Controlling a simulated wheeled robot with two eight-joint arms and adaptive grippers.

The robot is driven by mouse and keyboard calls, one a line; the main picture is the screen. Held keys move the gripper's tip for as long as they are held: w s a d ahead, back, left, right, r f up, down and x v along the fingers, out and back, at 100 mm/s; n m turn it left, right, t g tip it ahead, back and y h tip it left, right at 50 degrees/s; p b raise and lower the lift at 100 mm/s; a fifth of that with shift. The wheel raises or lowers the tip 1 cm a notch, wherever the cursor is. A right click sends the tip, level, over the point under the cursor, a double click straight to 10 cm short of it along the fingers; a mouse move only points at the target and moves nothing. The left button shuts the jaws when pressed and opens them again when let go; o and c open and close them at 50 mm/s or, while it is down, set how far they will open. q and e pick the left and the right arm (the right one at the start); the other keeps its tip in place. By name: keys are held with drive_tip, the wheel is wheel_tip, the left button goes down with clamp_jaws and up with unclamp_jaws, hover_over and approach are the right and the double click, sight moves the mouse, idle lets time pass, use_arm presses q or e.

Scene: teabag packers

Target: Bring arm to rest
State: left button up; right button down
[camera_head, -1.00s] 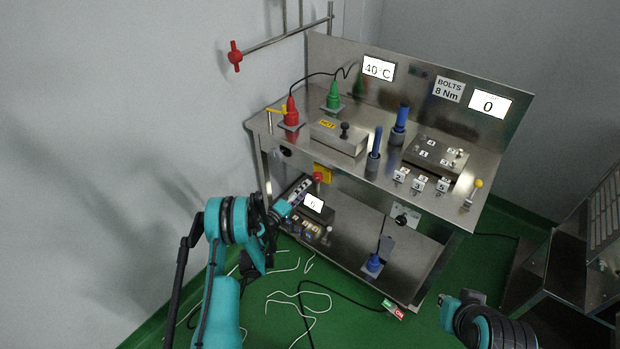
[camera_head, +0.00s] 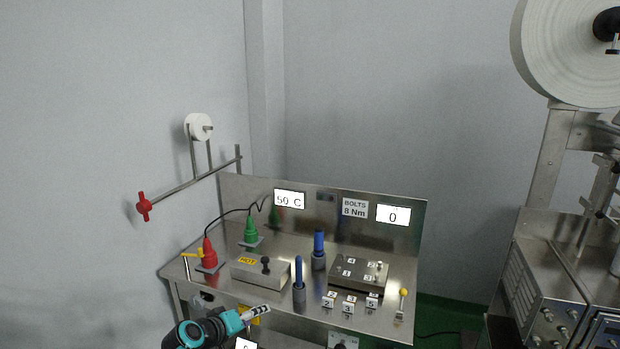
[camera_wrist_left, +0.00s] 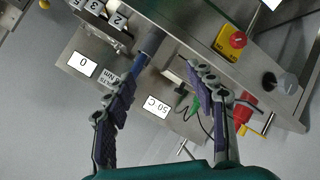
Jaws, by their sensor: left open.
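My left arm comes in at the bottom of the head view. Its gripper (camera_head: 256,312) is in front of the steel workbench's front edge (camera_head: 225,297), with the fingers seen nearly edge-on. In the left wrist view the two fingers of my left gripper (camera_wrist_left: 160,72) are spread apart with nothing held between them. My right arm and gripper are not in the head view.
The bench carries a red cone (camera_head: 209,255), a green cone (camera_head: 250,233), blue-handled tools (camera_head: 319,243), a hot block (camera_head: 258,273) and a numbered bolt plate (camera_head: 362,274). A red-knobbed rail (camera_head: 144,206) sticks out at left. A packing machine (camera_head: 545,280) stands at right.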

use_arm(q)
drive_tip(key=s+a+m+g+y, duration=0.2)
drive_tip(key=s+m+g+y, duration=0.1)
drive_tip(key=s, duration=2.7)
drive_tip(key=m+y, duration=0.1)
drive_tip(key=y, duration=0.1)
drive_tip(key=shift+s+r+y, duration=0.2)
drive_tip(key=shift+r+y, duration=0.05)
drive_tip(key=shift+y, duration=0.05)
drive_tip(key=shift+a, duration=0.1)
